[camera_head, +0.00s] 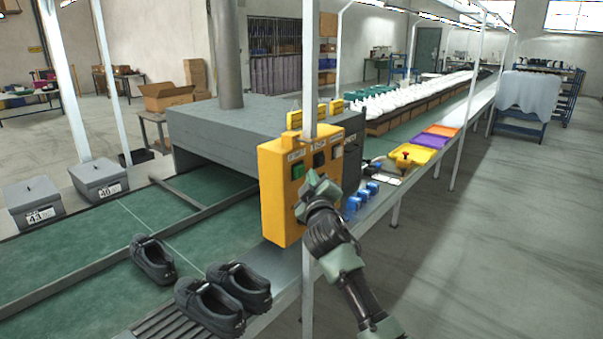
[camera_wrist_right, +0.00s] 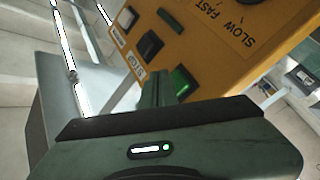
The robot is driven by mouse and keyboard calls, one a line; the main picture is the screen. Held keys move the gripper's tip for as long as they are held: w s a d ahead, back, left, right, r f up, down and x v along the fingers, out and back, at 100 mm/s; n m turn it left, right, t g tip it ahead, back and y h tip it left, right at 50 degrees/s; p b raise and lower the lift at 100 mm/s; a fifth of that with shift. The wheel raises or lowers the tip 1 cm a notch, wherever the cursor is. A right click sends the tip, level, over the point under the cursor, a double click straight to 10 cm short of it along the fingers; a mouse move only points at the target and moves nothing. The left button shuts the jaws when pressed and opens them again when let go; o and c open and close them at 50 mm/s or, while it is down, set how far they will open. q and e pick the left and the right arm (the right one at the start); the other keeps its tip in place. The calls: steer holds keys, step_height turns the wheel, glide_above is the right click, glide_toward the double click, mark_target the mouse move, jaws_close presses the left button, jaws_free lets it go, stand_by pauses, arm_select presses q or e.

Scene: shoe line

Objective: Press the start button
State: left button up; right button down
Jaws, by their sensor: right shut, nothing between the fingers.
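A yellow control box (camera_head: 273,205) is mounted on a post at the conveyor's edge. Its face carries a green button (camera_head: 297,170), a dark button (camera_head: 319,159) and a pale button (camera_head: 336,152). My right gripper (camera_head: 314,183) is shut and empty, in front of the box's face, just below and right of the green button. In the right wrist view, the shut fingertips (camera_wrist_right: 160,82) lie right beside the green button (camera_wrist_right: 184,82); whether they touch it I cannot tell. The dark button (camera_wrist_right: 150,45) is also visible there. My left gripper is not in view.
Dark shoes (camera_head: 210,305) stand on the near conveyor end, below and left of the box. A grey tunnel housing (camera_head: 215,130) stands behind the box. Blue items (camera_head: 362,195) and coloured trays (camera_head: 440,131) line the right edge. The aisle floor at right is clear.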

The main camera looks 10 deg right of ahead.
steer(key=shift+w+a, duration=0.1)
steer(key=shift+w, duration=0.05)
stand_by(0.7)
steer(key=shift+w+a+b, duration=0.2)
steer(key=shift+b, duration=0.1)
